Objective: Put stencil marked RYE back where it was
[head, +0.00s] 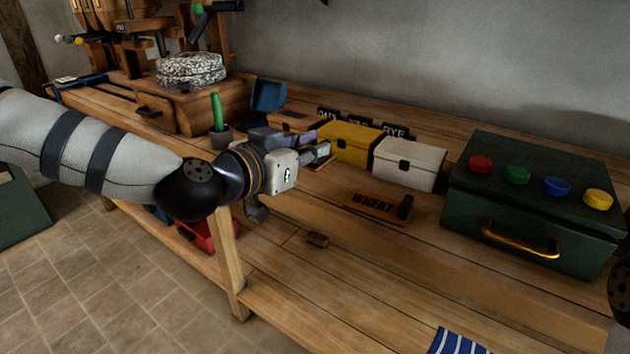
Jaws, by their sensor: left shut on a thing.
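My left gripper (320,155) reaches in over the bench from the left, just in front of the yellow box (347,143). It is shut on a thin brownish piece, seen nearly edge-on, that looks like a stencil; no lettering on it can be read. A black label marked RYE (396,131) stands at the back behind the white box (408,164). A label marked OATS (327,112) stands further left, with another partly hidden label between them. A wooden stencil marked WHEAT (373,206) with a dark grip lies flat on the bench. My right gripper is out of view.
A dark green case (535,205) with coloured knobs and a brass handle fills the right. A pot with a green stick (218,120) stands left. The front middle boards are mostly clear.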

